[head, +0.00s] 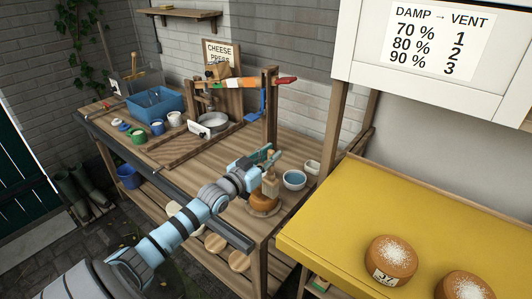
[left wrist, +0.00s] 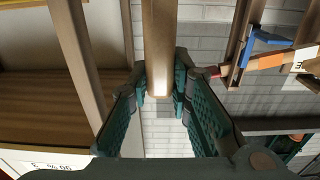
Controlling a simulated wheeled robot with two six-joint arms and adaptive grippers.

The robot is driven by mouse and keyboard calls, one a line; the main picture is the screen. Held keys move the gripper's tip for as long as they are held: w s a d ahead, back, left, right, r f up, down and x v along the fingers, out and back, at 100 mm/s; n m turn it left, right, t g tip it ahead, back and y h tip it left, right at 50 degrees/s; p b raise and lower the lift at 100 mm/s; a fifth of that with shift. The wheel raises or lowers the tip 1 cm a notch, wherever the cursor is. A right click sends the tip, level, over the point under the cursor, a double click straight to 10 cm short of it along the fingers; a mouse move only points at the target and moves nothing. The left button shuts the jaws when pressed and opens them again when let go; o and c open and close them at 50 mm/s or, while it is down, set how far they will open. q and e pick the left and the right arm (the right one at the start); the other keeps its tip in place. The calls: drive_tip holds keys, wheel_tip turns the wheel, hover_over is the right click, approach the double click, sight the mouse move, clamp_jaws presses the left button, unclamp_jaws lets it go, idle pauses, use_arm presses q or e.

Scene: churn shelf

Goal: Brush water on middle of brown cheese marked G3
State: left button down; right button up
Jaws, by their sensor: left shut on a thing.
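My left gripper (head: 268,158) is shut on the wooden handle of a brush, and its teal fingers close around the handle in the left wrist view (left wrist: 160,95). The brush (head: 271,185) points down, its pale bristles at the top of a small brown cheese (head: 262,202); I cannot tell whether they touch. The cheese sits on a round wooden board (head: 264,212) near the right end of the workbench. I see no readable mark on it. The brush handle (left wrist: 160,45) fills the upper middle of the wrist view. A bowl of blue water (head: 293,180) stands right of the cheese. My right gripper is out of view.
A small pale cup (head: 312,167) stands behind the water bowl. A wooden press (head: 270,105) rises behind. A blue crate (head: 155,102), mugs and a metal pan (head: 213,122) are farther left. Two white-dusted brown cheeses (head: 391,258) sit on the yellow shelf at right.

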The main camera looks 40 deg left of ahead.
use_arm(q)
drive_tip(key=shift+r+p, duration=2.55)
drive_tip(key=shift+r, duration=0.4)
